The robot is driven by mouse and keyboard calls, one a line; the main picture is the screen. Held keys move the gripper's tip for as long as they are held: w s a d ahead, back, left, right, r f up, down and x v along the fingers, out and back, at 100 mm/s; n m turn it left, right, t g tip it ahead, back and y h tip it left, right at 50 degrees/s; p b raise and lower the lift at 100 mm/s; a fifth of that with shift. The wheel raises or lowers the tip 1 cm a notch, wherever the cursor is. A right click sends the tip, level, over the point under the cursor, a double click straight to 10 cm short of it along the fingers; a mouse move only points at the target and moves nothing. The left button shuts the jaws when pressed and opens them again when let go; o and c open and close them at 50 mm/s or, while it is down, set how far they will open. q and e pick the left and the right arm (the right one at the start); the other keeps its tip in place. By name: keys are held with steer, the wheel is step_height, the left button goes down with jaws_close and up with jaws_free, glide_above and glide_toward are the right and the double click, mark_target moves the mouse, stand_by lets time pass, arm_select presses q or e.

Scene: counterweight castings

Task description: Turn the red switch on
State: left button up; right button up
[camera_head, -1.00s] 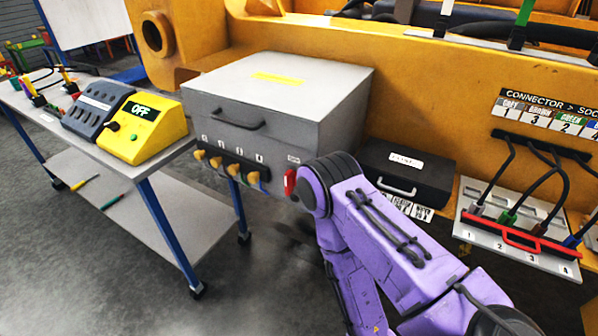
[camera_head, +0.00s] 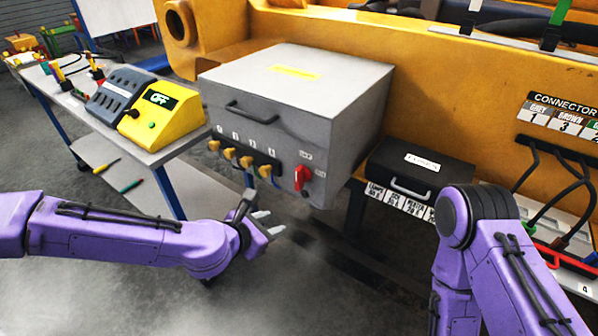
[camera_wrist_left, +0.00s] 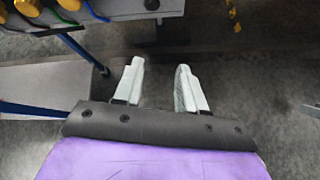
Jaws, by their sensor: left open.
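The red switch (camera_head: 302,178) is on the front face of the grey box (camera_head: 350,130), near its lower right corner, with small labels above and below it that are too small to read surely. My left gripper (camera_head: 272,223) is open and empty, in front of the box and lower and to the left of the switch. In the left wrist view its two pale fingers (camera_wrist_left: 160,85) stand apart with floor between them. My right arm comes in at the lower right, and its gripper is out of view.
Several yellow connectors (camera_head: 230,155) stick out of the box front, left of the switch. A yellow unit (camera_head: 150,122) reading OFF stands on the table at left. A black case (camera_head: 410,170) sits right of the box. Open floor lies below the box.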

mark_target(296, 172)
arm_select(q)
steer(key=w+r+n+t+h, duration=0.2)
steer(key=w+r+n, duration=0.15)
steer(key=r, duration=0.65)
steer(key=shift+m, duration=0.35)
steer(key=p+x, duration=0.2)
steer(key=x, duration=0.8)
steer(key=shift+d+f, duration=0.15)
steer(key=shift+d, duration=0.1)
steer(key=shift+y, duration=0.3)
steer(key=shift+c, duration=0.3)
jaws_close()
